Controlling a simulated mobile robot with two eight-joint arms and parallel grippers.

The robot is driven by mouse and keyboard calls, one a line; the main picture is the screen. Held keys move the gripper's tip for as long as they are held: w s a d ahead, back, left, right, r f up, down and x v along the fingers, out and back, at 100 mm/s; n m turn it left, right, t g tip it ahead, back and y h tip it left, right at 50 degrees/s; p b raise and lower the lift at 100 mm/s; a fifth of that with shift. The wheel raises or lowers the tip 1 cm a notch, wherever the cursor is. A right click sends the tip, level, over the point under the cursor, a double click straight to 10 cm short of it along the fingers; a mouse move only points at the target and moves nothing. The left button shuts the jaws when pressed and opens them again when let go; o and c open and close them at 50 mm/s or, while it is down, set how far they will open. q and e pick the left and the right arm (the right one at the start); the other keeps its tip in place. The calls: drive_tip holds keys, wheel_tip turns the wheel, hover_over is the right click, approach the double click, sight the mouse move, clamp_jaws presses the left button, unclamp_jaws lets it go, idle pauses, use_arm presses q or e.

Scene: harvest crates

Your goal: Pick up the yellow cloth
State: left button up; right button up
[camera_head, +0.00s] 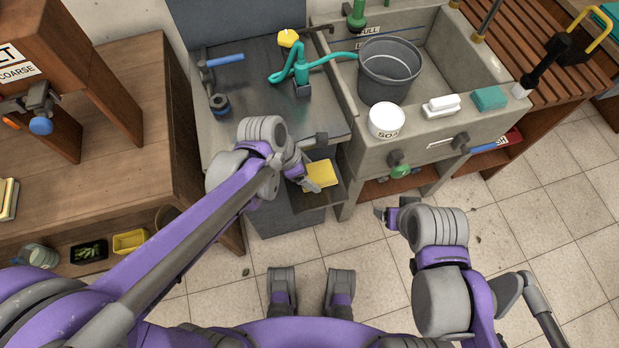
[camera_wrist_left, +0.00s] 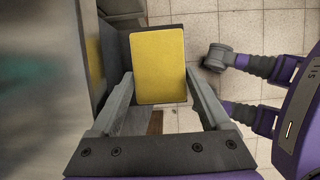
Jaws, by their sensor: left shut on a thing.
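The yellow cloth (camera_head: 320,175) is a flat rectangular block at the front of the metal-topped bench, over a dark open drawer or tray (camera_head: 335,195). It fills the middle of the left wrist view (camera_wrist_left: 160,62). My left gripper (camera_head: 306,180) is shut on the cloth, with one finger on each side of its near part in the left wrist view (camera_wrist_left: 160,92). I cannot tell whether the cloth touches the drawer below. My right gripper (camera_head: 384,214) hangs over the tiled floor, right of the cloth and apart from it; its jaws are too small to judge.
The metal bench top (camera_head: 250,110) holds a blue-handled tool (camera_head: 225,60) and a teal hose (camera_head: 300,70). A stone sink (camera_head: 430,140) to the right carries a grey bucket (camera_head: 388,75) and a white tub (camera_head: 386,121).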

use_arm(q)
wheel_tip(320, 180, up, 19)
drive_tip(key=p, duration=0.3)
drive_tip(key=shift+r, duration=0.2)
